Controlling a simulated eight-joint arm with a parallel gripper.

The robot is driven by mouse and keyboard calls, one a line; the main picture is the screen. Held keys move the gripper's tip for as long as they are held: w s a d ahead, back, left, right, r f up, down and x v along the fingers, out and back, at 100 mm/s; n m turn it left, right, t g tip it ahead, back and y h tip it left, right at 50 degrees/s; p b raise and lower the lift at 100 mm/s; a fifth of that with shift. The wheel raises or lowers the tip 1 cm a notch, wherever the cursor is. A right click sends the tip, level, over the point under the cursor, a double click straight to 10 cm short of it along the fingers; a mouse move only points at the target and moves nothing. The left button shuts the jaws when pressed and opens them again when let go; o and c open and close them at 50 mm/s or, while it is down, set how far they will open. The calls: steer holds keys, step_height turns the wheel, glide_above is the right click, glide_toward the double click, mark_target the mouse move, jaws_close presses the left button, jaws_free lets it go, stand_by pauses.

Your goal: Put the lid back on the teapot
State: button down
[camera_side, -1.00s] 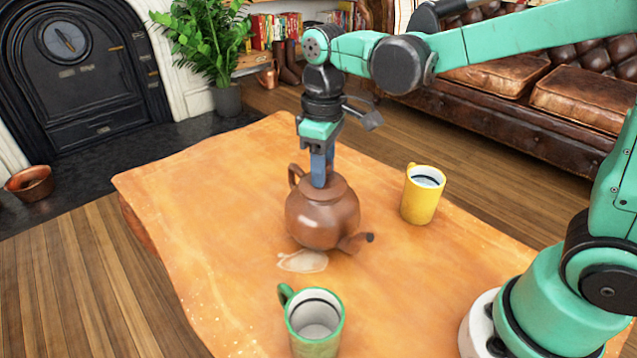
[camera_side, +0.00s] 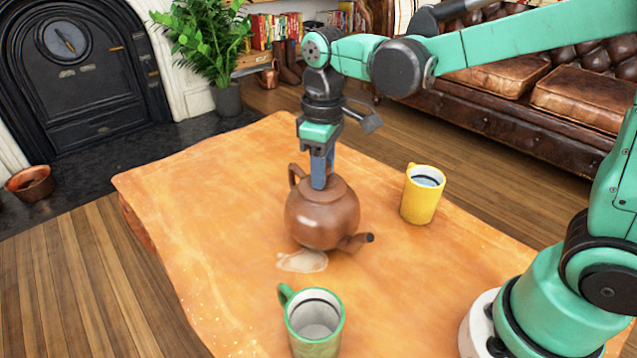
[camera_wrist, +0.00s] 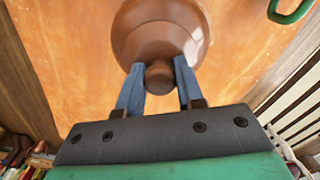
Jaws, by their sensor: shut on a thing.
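The brown teapot (camera_side: 322,215) stands upright on the table, its spout pointing right and its looped handle at the back left. The brown lid (camera_side: 340,188) is at the teapot's top opening, looking level and seated; the fingers partly hide it. In the wrist view the round lid (camera_wrist: 150,42) appears over the teapot body. My gripper (camera_side: 320,183) points straight down at the top of the teapot. In the wrist view its blue fingers (camera_wrist: 159,80) are shut on the lid's round knob (camera_wrist: 159,72), one on each side.
A yellow mug (camera_side: 421,196) stands right of the teapot, and a green mug (camera_side: 316,330) stands in front. A pale wet patch (camera_side: 302,261) lies by the teapot's base. The left part of the wooden table (camera_side: 190,215) is clear.

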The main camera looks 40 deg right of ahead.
jaws_free()
steer(key=shift+r, duration=3.5)
jaws_close()
steer(key=shift+f, duration=0.2)
